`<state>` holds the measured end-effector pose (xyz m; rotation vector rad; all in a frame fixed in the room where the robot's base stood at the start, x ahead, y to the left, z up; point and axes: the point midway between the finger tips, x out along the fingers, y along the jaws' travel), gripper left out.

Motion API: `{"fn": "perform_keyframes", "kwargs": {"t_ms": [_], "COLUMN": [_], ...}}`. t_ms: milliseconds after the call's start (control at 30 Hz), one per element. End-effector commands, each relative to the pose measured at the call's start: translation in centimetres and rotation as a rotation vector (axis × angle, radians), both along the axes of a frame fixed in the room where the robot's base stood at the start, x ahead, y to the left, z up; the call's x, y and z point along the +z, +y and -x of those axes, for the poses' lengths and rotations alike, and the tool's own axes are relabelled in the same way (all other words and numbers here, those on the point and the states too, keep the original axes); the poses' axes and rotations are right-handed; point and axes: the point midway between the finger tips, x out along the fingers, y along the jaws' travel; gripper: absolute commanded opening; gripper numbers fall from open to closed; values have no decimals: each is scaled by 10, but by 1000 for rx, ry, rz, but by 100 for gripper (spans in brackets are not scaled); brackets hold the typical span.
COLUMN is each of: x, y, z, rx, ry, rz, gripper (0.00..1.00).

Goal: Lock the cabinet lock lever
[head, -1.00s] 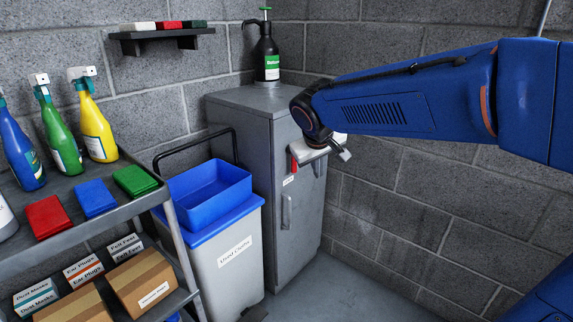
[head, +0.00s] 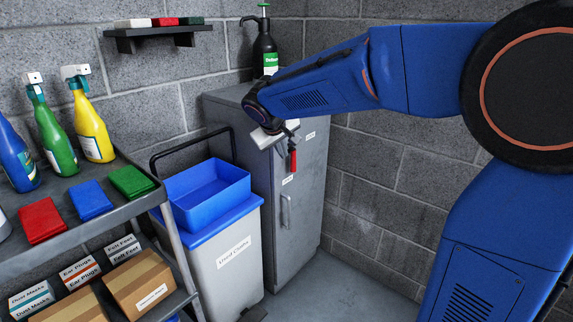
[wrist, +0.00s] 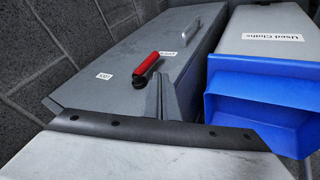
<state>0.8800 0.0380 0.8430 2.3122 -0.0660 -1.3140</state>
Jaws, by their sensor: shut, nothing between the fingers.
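The grey cabinet (head: 257,130) stands against the block wall. Its lock lever (head: 293,160) has a red handle and a dark pivot, and hangs down the door toward the lower white label (head: 288,181). In the wrist view the lever (wrist: 146,66) lies just left of my fingers, pointing toward that label (wrist: 168,55); another label (wrist: 104,75) sits off to its left. My gripper (head: 291,126) is shut and empty, close to the lever's pivot in the head view. It also shows in the wrist view (wrist: 163,97). Whether it touches the lever is unclear.
A door handle (head: 285,211) is lower on the cabinet. A grey bin (head: 235,265) with a blue tray (head: 208,190) stands left of the cabinet. A black sprayer (head: 264,45) stands on top. A cart (head: 135,210) with bottles is at left. Floor right of the cabinet is clear.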

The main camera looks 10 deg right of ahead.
Motion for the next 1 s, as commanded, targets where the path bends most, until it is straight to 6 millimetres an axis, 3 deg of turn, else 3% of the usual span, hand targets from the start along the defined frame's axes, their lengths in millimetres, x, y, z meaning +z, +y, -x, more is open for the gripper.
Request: {"fn": "perform_keyframes", "kwargs": {"t_ms": [167,700,1000], "x": [-8,-70,-80], "y": [-3,-24,-27], "z": [-4,-47,-54], "rx": [-3,-2,0], "ry": [2,2,1], "rz": [1,1,0], "gripper": [0,0,0]}}
